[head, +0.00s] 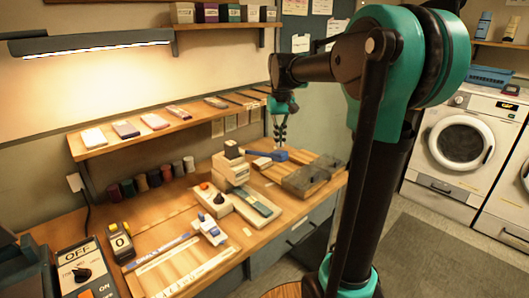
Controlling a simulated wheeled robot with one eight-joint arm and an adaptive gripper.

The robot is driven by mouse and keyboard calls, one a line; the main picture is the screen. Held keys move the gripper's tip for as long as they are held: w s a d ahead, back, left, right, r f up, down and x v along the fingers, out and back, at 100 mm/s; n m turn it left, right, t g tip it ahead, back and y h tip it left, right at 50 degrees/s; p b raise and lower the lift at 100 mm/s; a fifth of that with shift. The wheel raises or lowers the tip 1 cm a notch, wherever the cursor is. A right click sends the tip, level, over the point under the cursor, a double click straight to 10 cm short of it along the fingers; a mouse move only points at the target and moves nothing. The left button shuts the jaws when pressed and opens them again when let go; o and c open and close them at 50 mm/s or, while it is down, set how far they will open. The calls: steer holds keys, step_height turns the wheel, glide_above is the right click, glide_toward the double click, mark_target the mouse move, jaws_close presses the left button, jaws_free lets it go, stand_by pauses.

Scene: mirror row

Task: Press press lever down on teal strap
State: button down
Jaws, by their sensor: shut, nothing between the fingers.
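A cream press (231,168) with a dark top stands in the middle of the workbench. Its blue press lever (266,155) sticks out to the right, with the wider end at the far right. A teal strap (256,203) lies on the pale base plate in front of the press. My gripper (280,143) points down, shut and empty, just above or behind the blue lever end. From this one view I cannot tell whether the fingertips touch the lever.
A blue and white tool (209,229) lies in front. A shelf (150,130) with small pads runs along the wall above the spools.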

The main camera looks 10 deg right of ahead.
mark_target(279, 159)
steer(key=shift+f, duration=0.1)
stand_by(0.4)
steer(key=shift+f, duration=5.05)
steer(key=shift+r, duration=7.55)
